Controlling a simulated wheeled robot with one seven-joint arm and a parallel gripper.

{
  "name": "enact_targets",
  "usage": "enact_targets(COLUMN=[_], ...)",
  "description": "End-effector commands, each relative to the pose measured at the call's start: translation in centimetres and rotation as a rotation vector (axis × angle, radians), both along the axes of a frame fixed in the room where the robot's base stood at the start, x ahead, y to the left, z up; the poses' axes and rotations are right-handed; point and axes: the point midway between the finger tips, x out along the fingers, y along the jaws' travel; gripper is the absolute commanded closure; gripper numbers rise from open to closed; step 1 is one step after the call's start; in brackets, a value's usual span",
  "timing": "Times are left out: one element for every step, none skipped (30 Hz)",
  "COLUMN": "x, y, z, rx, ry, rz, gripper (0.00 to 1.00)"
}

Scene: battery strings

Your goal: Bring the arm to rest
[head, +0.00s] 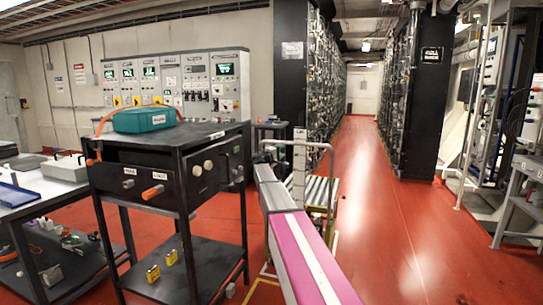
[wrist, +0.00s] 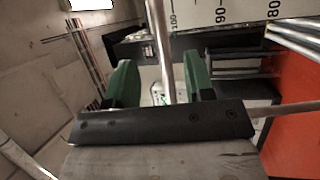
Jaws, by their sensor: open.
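My gripper (wrist: 160,78) shows in the wrist view with its two green fingers spread apart. It is open, and nothing is seen held in it. A pale metal pole (wrist: 158,40) shows between the fingers in the picture; its distance from them is hard to tell. In the head view a magenta and white arm link, which looks like mine, stretches from the bottom centre toward the cart with rails (head: 322,190). My fingers cannot be made out there.
A black bench (head: 190,150) with a teal case (head: 140,120) on top stands left of the arm. A white-topped table (head: 40,190) is at far left. Dark racks (head: 295,80) line the aisle. The red floor (head: 370,220) right of the arm is clear.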

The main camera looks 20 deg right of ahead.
Motion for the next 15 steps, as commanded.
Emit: enact_targets(x=[-0.6,-1.0,-1.7,-2.4,-3.2,-4.5,-5.5,-6.6,-8.2,-9.3,-10.5,-12.1,-13.4,-14.7,-16.4], y=[0.0,0.1,0.1,0.2,0.3,0.4,0.6,0.8,1.1,1.3,1.6,2.0,2.3,2.7,3.3], z=[-0.6,-1.2,-2.2,-3.1,-4.2,-5.8,-7.1,-8.6,-10.6,-12.1,-13.6,-15.6,-17.0,-18.5,-20.3], rx=[0.014,0.029,0.054,0.080,0.110,0.155,0.195,0.235,0.294,0.337,0.383,0.443,0.487,0.534,0.595], ry=[0.003,0.006,0.012,0.017,0.023,0.033,0.043,0.054,0.068,0.079,0.091,0.108,0.120,0.135,0.154], rz=[-0.002,-0.004,-0.008,-0.011,-0.015,-0.022,-0.028,-0.034,-0.045,-0.052,-0.060,-0.072,-0.081,-0.090,-0.103], gripper=[0.52,0.52,0.52,0.52,0.52,0.52,0.52,0.52,0.52,0.52,0.52,0.52,0.52,0.52,0.52])
